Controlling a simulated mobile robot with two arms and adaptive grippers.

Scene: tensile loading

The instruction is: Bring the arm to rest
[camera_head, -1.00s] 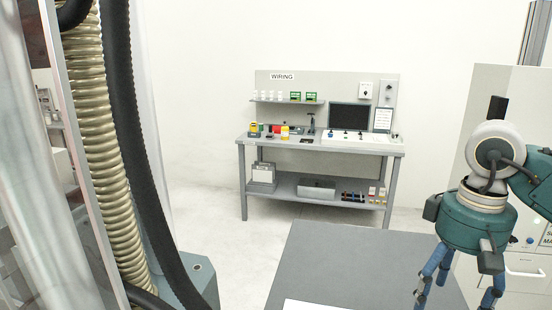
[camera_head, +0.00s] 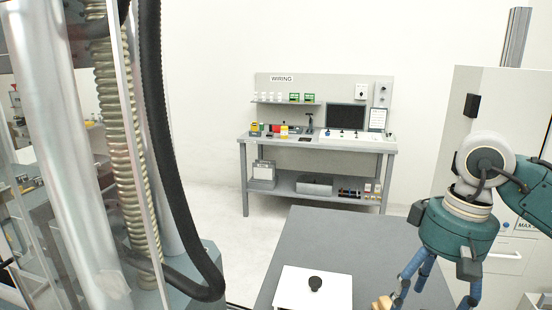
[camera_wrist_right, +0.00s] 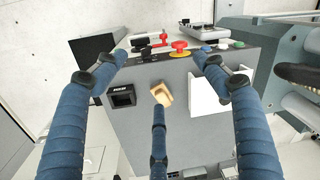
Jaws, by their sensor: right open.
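My right gripper (camera_head: 437,285) hangs fingers down at the right of the head view, beside the grey worktop (camera_head: 370,240). Its blue fingers are spread, and in the right wrist view the open gripper (camera_wrist_right: 155,75) holds nothing that I can see. A small tan block (camera_wrist_right: 162,93) shows just beyond the middle fingertip; I cannot tell whether they touch. A tan piece (camera_head: 382,302) also shows at the bottom of the head view, beside a blue finger. My left gripper is not in view.
A white plate with a black knob (camera_head: 315,284) lies at the worktop's front. A steel column (camera_head: 65,150) and black hose (camera_head: 165,150) stand left. The wiring bench (camera_head: 318,142) is behind. A control box with a red button (camera_wrist_right: 180,45) faces the wrist camera.

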